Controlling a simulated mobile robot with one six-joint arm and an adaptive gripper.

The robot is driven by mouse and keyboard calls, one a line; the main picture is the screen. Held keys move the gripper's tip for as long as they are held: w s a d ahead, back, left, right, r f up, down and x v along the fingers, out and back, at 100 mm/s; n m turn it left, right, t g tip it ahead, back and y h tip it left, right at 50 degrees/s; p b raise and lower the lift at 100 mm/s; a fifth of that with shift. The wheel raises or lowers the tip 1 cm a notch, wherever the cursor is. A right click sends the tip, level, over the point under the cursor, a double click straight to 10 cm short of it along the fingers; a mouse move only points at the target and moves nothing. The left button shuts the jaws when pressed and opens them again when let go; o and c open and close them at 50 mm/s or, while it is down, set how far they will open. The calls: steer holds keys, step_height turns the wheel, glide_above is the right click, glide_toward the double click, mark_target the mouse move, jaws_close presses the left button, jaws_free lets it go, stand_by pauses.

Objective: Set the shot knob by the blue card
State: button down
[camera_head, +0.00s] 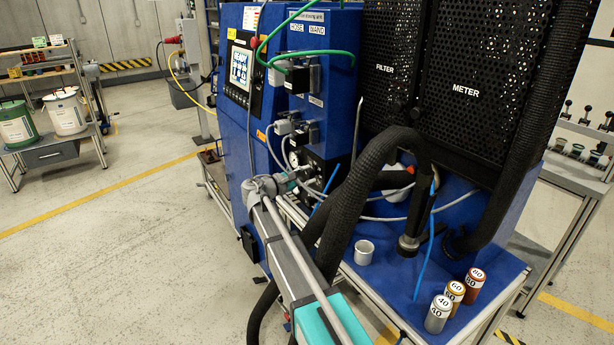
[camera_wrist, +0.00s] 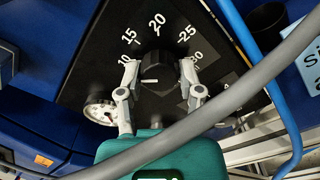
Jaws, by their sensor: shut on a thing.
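The shot knob (camera_wrist: 158,72) is dark and round, on a black dial plate (camera_wrist: 110,45) with white numbers; 10, 15, 20 and 25 are readable. My gripper (camera_wrist: 160,74) is shut on the knob, one finger on each side. A small pale mark shows low on the knob; I cannot tell which number it stands for. A light blue card (camera_wrist: 309,62) shows at the right edge of the wrist view, cut off, with only the start of its text visible. In the head view my gripper (camera_head: 307,173) reaches the machine's lower black panel; the knob is not distinguishable there.
A grey hose (camera_wrist: 205,112) crosses in front of my gripper, and a blue tube (camera_wrist: 262,60) runs at right. A round gauge (camera_wrist: 100,112) sits left of the knob.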

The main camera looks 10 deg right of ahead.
steer(key=shift+c, duration=1.3)
jaws_free()
steer(key=shift+d, duration=0.1)
steer(key=v, duration=1.2)
